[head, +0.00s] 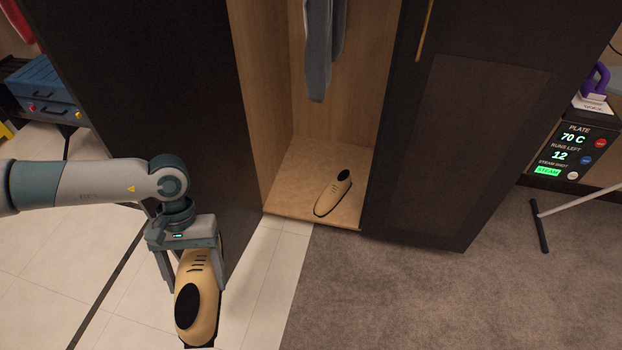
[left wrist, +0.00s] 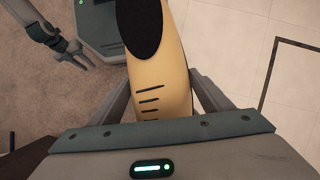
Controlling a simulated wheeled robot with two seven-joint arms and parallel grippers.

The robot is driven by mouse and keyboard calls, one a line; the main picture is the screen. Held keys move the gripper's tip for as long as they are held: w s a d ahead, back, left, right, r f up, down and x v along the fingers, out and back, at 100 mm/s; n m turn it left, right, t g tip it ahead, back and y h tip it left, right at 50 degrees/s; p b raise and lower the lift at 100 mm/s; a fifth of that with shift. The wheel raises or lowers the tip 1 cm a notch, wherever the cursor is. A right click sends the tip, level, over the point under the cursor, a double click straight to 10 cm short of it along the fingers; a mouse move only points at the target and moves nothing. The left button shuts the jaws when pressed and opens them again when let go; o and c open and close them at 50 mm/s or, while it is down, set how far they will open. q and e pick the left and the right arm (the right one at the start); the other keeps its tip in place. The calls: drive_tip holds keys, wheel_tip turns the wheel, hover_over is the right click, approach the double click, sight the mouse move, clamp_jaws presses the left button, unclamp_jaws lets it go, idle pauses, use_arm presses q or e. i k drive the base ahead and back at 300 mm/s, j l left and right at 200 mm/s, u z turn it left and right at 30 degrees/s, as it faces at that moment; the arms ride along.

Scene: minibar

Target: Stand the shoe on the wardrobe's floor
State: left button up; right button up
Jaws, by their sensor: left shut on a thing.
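A tan shoe (head: 207,288) with a black opening and dark lace bars hangs in my left gripper (head: 194,282), in front of the wardrobe's left side. The fingers are shut on its two sides. The shoe also shows in the left wrist view (left wrist: 163,80), between the fingers (left wrist: 165,92). A matching tan shoe (head: 331,198) stands on the wardrobe's wooden floor (head: 286,204), right of its middle. The held shoe is outside the wardrobe, nearer to me. In the left wrist view my right gripper (left wrist: 76,58) is small at upper left, with its fingers apart and empty.
Dark wardrobe panels stand left (head: 150,90) and right (head: 455,150) of the opening. A grey garment (head: 318,60) hangs inside, above the floor. The wardrobe floor left of the standing shoe is clear. A control panel (head: 568,150) is far right, a blue case (head: 42,85) far left.

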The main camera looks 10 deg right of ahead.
sight(301, 192)
drive_tip(key=i+l, duration=0.1)
drive_tip(key=l, duration=0.6)
drive_tip(key=i+l+z, duration=0.35)
drive_tip(key=i+z, duration=0.15)
drive_tip(key=i, duration=0.25)
